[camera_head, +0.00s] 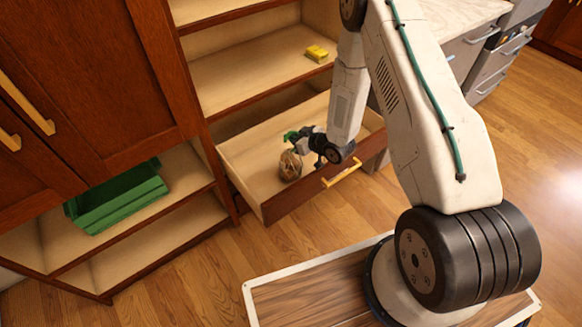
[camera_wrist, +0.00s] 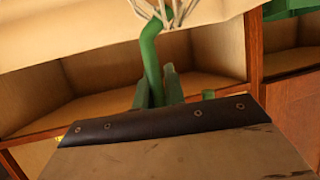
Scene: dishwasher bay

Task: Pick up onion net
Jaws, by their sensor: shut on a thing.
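The onion net (camera_head: 290,166) is a small brown bundle inside the open drawer (camera_head: 243,184) in the head view. My gripper (camera_head: 297,141) is directly above it, shut on its top end, with green parts showing there. In the wrist view, the green gripper fingers (camera_wrist: 157,88) stand close together beside a curved green piece. Pale strands (camera_wrist: 165,12) of the net show at the top edge; most of the net is out of that frame. I cannot tell whether the net touches the drawer floor.
The drawer's front panel with a yellow handle (camera_head: 342,173) stands close to my gripper. Shelves rise behind, one holding a yellow item (camera_head: 317,53). A green crate (camera_head: 117,196) sits on the low shelf at left. The drawer is otherwise empty where visible.

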